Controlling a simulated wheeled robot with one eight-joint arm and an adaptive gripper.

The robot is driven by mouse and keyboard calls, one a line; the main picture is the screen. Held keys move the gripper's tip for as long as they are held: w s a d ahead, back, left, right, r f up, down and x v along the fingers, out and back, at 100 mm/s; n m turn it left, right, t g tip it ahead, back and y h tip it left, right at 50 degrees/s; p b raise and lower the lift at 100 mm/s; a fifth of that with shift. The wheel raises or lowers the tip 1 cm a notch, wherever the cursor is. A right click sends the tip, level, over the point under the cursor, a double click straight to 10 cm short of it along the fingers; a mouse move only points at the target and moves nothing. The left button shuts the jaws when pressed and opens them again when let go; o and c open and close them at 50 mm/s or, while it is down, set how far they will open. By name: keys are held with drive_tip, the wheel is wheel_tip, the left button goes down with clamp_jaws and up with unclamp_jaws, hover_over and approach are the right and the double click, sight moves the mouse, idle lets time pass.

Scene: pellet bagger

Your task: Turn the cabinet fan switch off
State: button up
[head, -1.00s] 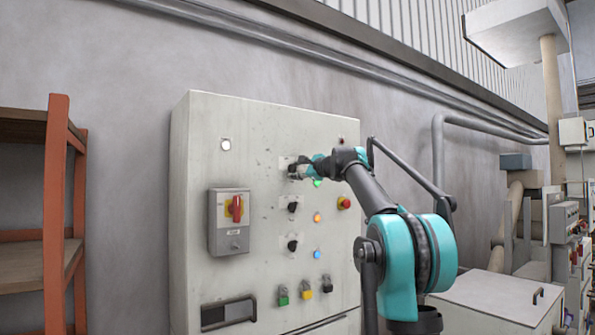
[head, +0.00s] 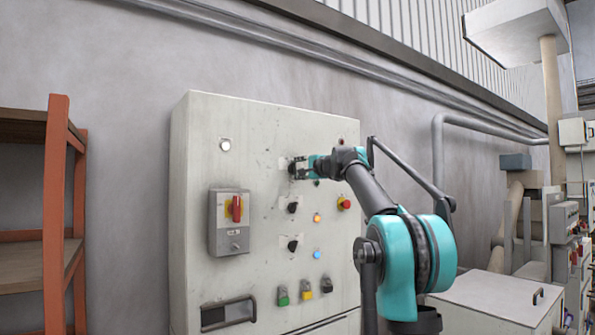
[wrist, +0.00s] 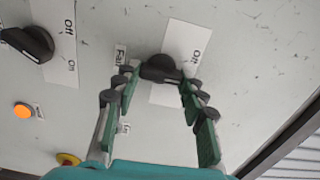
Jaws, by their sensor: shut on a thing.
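The fan switch (wrist: 160,68) is a black rotary knob on a white Off/On plate (wrist: 188,42), with a partly hidden "Fan" label beside it in the wrist view. My gripper (wrist: 160,79) is shut on this knob, one finger at each end. The knob lies roughly level across the wrist picture. In the head view my gripper (head: 298,169) is at the top knob of the grey cabinet (head: 200,140) and mostly covers it. The lamp (head: 317,182) just right of that knob shows no green glow.
Two more black knobs (head: 292,207) sit below, beside lit orange (head: 317,218) and blue (head: 317,255) lamps. A red emergency button (head: 344,203) is close to my arm. A red-handled main switch (head: 237,208) is at left. An orange-framed shelf (head: 57,210) stands further left.

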drive_tip(key=n, duration=0.5)
drive_tip(key=shift+n, duration=0.3)
idle(0.4)
drive_tip(key=o, duration=1.2)
drive_tip(key=shift+r, duration=0.1)
drive_tip(key=shift+c, duration=0.2)
drive_tip(key=shift+s, duration=0.15)
drive_tip(key=v, duration=1.1)
drive_tip(key=shift+s+d, duration=0.2)
drive_tip(key=shift+s, duration=0.15)
